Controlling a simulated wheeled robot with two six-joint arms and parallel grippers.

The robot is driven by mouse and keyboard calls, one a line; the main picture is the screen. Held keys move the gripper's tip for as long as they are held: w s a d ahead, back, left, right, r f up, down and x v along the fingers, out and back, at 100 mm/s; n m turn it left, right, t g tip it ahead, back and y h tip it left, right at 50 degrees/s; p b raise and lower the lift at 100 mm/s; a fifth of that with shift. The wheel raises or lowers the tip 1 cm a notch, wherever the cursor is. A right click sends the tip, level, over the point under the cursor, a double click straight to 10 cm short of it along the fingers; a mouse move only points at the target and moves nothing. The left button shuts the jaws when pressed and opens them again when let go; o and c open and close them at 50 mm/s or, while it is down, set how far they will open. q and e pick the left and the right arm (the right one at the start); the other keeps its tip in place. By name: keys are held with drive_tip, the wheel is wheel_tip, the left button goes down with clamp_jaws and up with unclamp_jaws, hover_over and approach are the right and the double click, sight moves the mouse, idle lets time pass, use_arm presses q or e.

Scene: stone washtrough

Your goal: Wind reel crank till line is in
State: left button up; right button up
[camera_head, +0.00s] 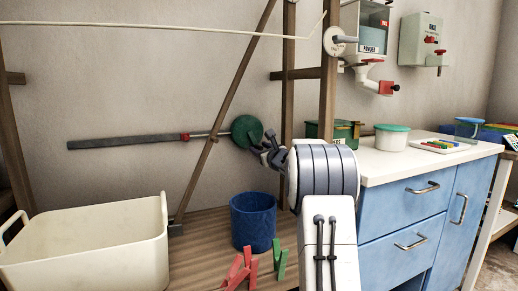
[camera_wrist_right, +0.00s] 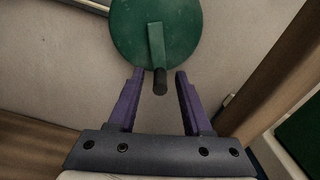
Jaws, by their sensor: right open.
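The green round reel disc (camera_head: 247,131) stands upright by the wall at the end of a thin rod. In the right wrist view the disc (camera_wrist_right: 180,25) carries a green crank arm (camera_wrist_right: 156,45) pointing down, with a dark knob (camera_wrist_right: 160,84) at its end. My right gripper (camera_head: 262,150) is at the disc's lower right. In the wrist view its purple fingers (camera_wrist_right: 159,73) are open, one on each side of the knob, with gaps showing. A pale line (camera_head: 170,27) runs across the top towards a white wheel (camera_head: 338,41) on a wooden post. My left gripper is out of view.
Wooden posts and a slanting brace (camera_head: 232,95) stand close around the disc. A grey bar (camera_head: 120,142) with a red collar lies left of it. Below are a cream tub (camera_head: 85,262), a blue bucket (camera_head: 253,222) and red and green pegs (camera_head: 280,262). A blue cabinet (camera_head: 405,215) stands right.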

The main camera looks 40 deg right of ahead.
drive_tip(key=shift+w+d, duration=0.1)
drive_tip(key=shift+w, duration=0.4)
clamp_jaws()
